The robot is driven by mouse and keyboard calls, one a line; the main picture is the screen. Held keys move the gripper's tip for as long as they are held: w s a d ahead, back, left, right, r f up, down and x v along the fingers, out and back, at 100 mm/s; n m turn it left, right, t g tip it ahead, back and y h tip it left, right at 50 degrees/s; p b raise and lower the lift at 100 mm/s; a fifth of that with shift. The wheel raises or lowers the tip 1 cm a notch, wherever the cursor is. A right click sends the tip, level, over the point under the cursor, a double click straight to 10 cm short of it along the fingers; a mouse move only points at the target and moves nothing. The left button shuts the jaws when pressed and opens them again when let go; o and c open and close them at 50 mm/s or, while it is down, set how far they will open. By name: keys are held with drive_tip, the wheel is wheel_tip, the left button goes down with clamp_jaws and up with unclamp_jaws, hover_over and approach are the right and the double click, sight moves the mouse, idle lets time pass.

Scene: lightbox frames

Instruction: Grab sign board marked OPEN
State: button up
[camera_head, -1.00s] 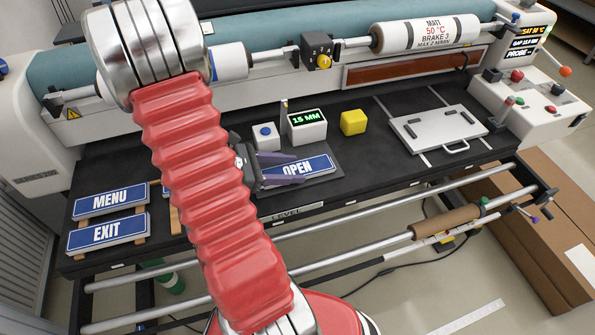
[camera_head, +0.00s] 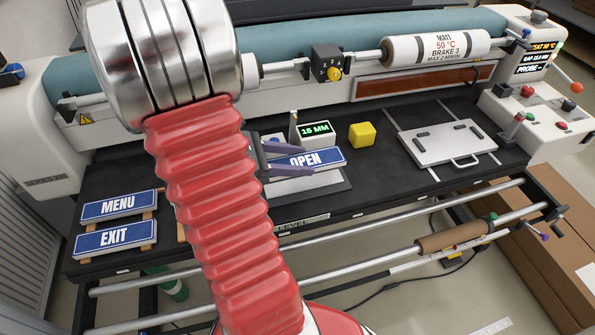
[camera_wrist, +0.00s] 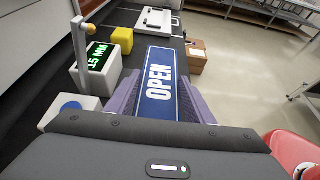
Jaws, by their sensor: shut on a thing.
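The blue sign board marked OPEN (camera_head: 318,159) is held between the purple fingers of my gripper (camera_head: 300,160). In the wrist view the OPEN board (camera_wrist: 160,95) points away from my gripper (camera_wrist: 160,100), with a finger along each long side. The fingers are shut on its near part. My red arm hides part of the bench to the left of the gripper.
The 15 MM display box (camera_head: 317,135) and a yellow cube (camera_head: 362,134) stand just behind the board. A silver plate with a handle (camera_head: 445,145) lies to the right. The MENU (camera_head: 118,205) and EXIT (camera_head: 115,238) boards lie at left. A roller machine (camera_head: 300,45) closes off the back.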

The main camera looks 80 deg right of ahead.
drive_tip(key=shift+r, duration=1.2)
